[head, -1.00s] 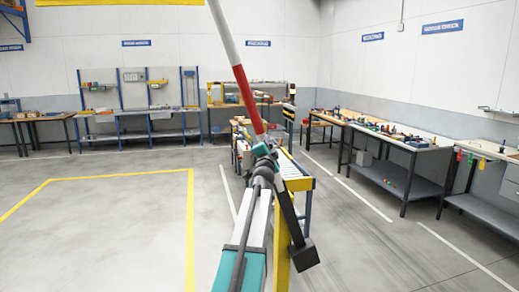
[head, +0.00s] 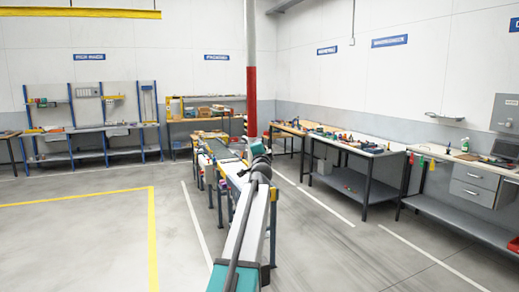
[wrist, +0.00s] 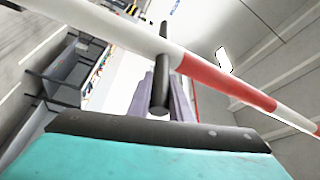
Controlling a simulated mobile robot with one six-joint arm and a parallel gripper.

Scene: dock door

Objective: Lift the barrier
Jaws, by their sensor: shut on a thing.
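The red and white barrier pole (head: 251,85) stands nearly upright in the head view, its top cut off by the frame. In the wrist view the pole (wrist: 180,62) runs slantwise across the picture, with a black bar-shaped handle (wrist: 163,60) crossing it. My gripper (wrist: 163,98) is shut on this handle, with its grey fingers on either side of it. In the head view my arm reaches toward the pole's lower part and hides the grip. The barrier's post and pivot are not clearly visible.
A roller conveyor (head: 232,172) stands just beyond my arm. Workbenches with tools (head: 350,146) line the right side, and a blue-framed bench (head: 95,128) stands at the back left. The floor inside the yellow line (head: 152,235) is clear.

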